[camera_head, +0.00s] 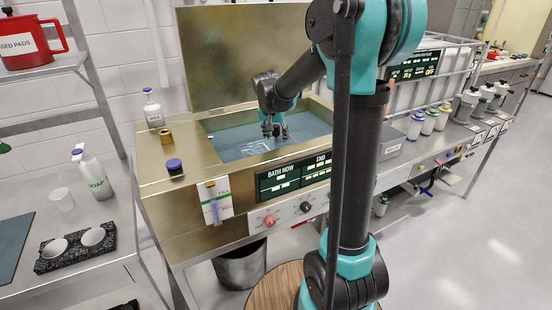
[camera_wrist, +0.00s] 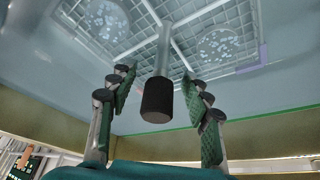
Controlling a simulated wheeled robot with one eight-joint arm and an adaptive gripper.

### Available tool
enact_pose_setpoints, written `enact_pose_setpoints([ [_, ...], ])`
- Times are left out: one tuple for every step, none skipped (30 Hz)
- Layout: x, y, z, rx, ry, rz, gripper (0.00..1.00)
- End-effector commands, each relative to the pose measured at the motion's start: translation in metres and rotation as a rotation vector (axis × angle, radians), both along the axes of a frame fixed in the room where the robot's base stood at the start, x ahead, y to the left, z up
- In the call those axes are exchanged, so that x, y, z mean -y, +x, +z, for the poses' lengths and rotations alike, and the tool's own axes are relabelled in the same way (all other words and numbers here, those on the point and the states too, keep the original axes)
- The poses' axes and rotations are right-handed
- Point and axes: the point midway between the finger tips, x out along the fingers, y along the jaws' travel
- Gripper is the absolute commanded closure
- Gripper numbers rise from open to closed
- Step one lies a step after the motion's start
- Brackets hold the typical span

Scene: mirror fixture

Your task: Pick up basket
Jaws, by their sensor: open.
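The basket (camera_wrist: 150,15) is a pale wire-mesh frame low in the bath, with a grey post ending in a dark cylindrical grip (camera_wrist: 157,102) that points toward the wrist camera. In the head view the basket (camera_head: 256,147) shows only as pale lines in the blue liquid, partly hidden by my gripper. My gripper (camera_head: 273,132) points down into the bath, above the basket. In the wrist view my gripper (camera_wrist: 158,80) is open, one green-padded finger on each side of the post and grip. Gaps show on both sides.
The brass-coloured bath rim (camera_head: 190,123) surrounds the basket, with a raised lid (camera_head: 245,55) behind. Two round speckled discs (camera_wrist: 105,20) show at the basket. More bottles (camera_head: 430,122) stand right.

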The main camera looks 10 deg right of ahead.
Motion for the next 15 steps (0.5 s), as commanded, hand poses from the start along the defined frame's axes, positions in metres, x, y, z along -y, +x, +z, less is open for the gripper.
enact_pose_setpoints([
  [0.0004,0.0003,-0.0015,0.000,0.000,0.000,0.51],
  [0.0004,0.0004,-0.0017,0.000,0.000,0.000,0.51],
  [0.0005,0.0003,-0.0017,0.000,0.000,0.000,0.51],
  [0.0005,0.0003,-0.0016,0.000,0.000,0.000,0.51],
  [0.0005,0.0002,-0.0016,0.000,0.000,0.000,0.51],
  [0.0004,0.0003,-0.0016,0.000,0.000,0.000,0.51],
  [0.0005,0.0002,-0.0016,0.000,0.000,0.000,0.52],
  [0.0004,0.0002,-0.0015,0.000,0.000,0.000,0.56],
  [0.0004,0.0003,-0.0015,0.000,0.000,0.000,0.61],
  [0.0004,0.0002,-0.0015,0.000,0.000,0.000,0.65],
  [0.0004,0.0002,-0.0014,0.000,0.000,0.000,0.68],
  [0.0004,0.0003,-0.0013,0.000,0.000,0.000,0.73],
  [0.0004,0.0003,-0.0013,0.000,0.000,0.000,0.77],
  [0.0004,0.0003,-0.0013,0.000,0.000,0.000,0.81],
  [0.0005,0.0003,-0.0013,0.000,0.000,0.000,0.86],
])
